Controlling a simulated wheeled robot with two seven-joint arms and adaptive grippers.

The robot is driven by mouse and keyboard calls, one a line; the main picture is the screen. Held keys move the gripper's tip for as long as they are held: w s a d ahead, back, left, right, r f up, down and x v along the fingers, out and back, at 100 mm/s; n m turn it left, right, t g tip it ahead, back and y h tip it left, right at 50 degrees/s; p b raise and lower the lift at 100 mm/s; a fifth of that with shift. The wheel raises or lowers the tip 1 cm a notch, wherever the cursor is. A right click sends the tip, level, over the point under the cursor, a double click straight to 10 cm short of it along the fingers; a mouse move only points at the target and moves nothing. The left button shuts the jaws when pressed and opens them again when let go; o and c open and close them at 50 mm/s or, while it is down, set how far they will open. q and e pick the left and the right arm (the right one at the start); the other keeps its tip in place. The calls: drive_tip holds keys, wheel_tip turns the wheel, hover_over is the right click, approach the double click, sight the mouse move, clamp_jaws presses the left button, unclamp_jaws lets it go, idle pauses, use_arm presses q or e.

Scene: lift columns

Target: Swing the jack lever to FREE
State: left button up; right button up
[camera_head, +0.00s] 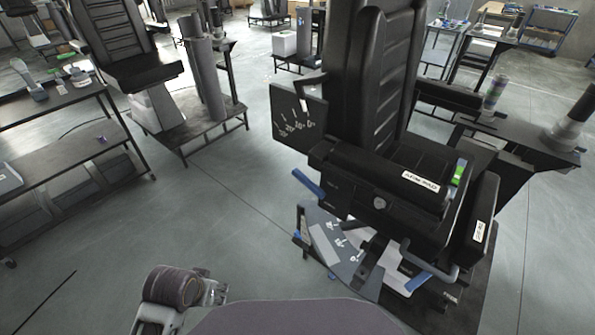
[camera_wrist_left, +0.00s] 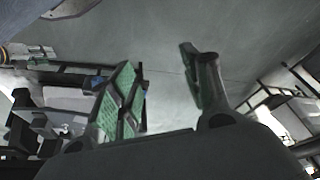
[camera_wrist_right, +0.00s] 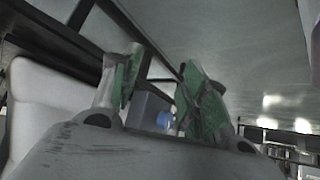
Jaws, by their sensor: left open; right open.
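The black seat (camera_head: 375,90) stands right of centre in the head view. Low on its near side is a grey-blue plate (camera_head: 322,250) with several white marks, too small to read. A dark bar (camera_head: 366,274) lies at the plate's right part; I cannot tell if it is the jack lever or which mark it points to. My left gripper (camera_head: 212,292) is low, left of the plate and apart from it. Its green-padded fingers are spread and empty in the left wrist view (camera_wrist_left: 158,85). My right gripper (camera_wrist_right: 160,85) is open, seen only in its wrist view.
An upright dark panel (camera_head: 298,118) with angle marks stands beside the backrest. Blue bars (camera_head: 307,183) stick out near the plate. A dark table (camera_head: 75,125) stands at left, another seat (camera_head: 120,50) behind it. The floor between is clear.

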use_arm(q)
wheel_tip(320, 180, down, 30)
drive_tip(key=s+a+r+g+p, duration=0.1)
drive_tip(key=s+a+p, duration=0.1)
drive_tip(key=a, duration=0.1)
drive_tip(key=s+a+f+p, duration=0.1)
drive_tip(key=s+a+f, duration=0.2)
drive_tip(key=s+f, duration=0.5)
drive_tip(key=s+a+f+g+y+p, duration=0.1)
drive_tip(key=s+a+f, duration=0.3)
drive_tip(key=s+f, duration=0.5)
drive_tip(key=s, duration=0.3)
drive_tip(key=shift+s+a+f+m+p, duration=0.2)
drive_tip(key=shift+s+m+p, duration=0.1)
drive_tip(key=shift+s+p, duration=0.1)
use_arm(e)
drive_tip(key=s+d+f+g, duration=0.1)
drive_tip(key=s+g, duration=0.1)
drive_tip(key=s, duration=0.5)
drive_tip(key=s+d+f+n+g, duration=0.1)
drive_tip(key=s+g, duration=0.1)
drive_tip(key=s, duration=0.5)
drive_tip(key=s+d+f+g+h, duration=0.1)
drive_tip(key=s+d+f+g, duration=0.1)
drive_tip(key=s, duration=0.5)
drive_tip(key=shift+g, duration=0.5)
drive_tip(key=shift+s+d+f, duration=0.1)
drive_tip(key=shift+c, duration=0.2)
